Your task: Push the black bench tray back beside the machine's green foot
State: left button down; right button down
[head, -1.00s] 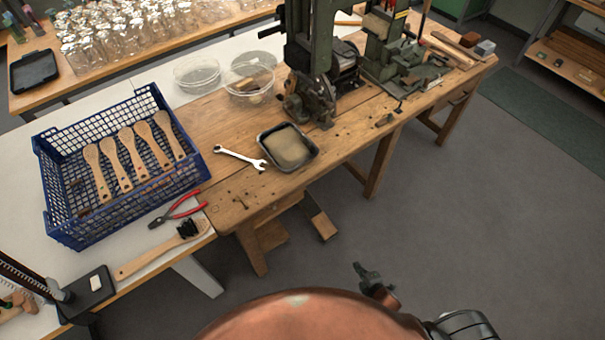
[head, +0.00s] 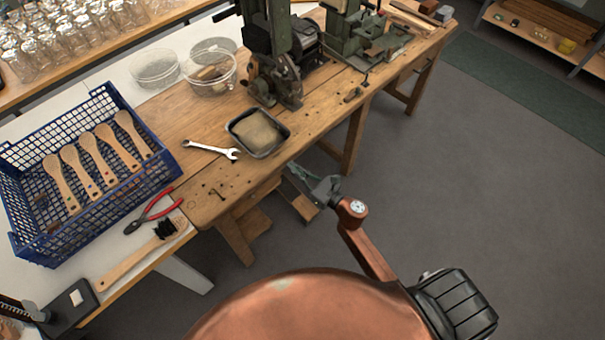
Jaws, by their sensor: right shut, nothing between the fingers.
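My right gripper (head: 297,178) is shut and empty. It is in front of the bench's front edge, below and right of the tray in the picture, and apart from it. My left gripper is not in view.
A wrench (head: 212,149) lies just left of the tray. Clear tubs (head: 210,72) stand behind. A green vise-like machine (head: 360,36) is at the right.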

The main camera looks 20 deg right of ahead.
aim_at(273, 152)
jog(key=x, duration=0.7)
jog(key=shift+w, duration=0.15)
